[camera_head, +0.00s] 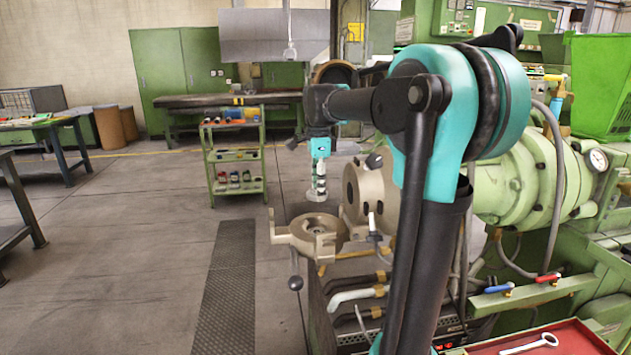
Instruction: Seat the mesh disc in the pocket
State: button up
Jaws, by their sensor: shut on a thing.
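My gripper (319,184) points straight down near the middle of the view, below the teal wrist. It is shut on the mesh disc (316,196), a small pale grey round piece that shows just under the fingertips and looks about level. The pocket (314,226) is the round recess in a tan metal ring plate with lugs, beside the extruder's open end. The disc is above this ring, with a visible gap between them. The fingers partly hide the disc's top, and the mesh itself is too small to make out.
The tan extruder flange (372,193) stands close to the right of the gripper. A ball-ended lever (295,283) hangs below the ring. A green shelf cart (234,155) stands behind to the left. A red tray (560,340) with a wrench is at bottom right.

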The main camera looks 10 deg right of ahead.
jog(key=shift+w+f, duration=0.1)
jog(key=shift+f, duration=4.65)
jog(key=shift+f, duration=0.9)
jog(key=o, duration=1.3)
jog(key=shift+o, duration=0.2)
jog(key=shift+r, duration=4)
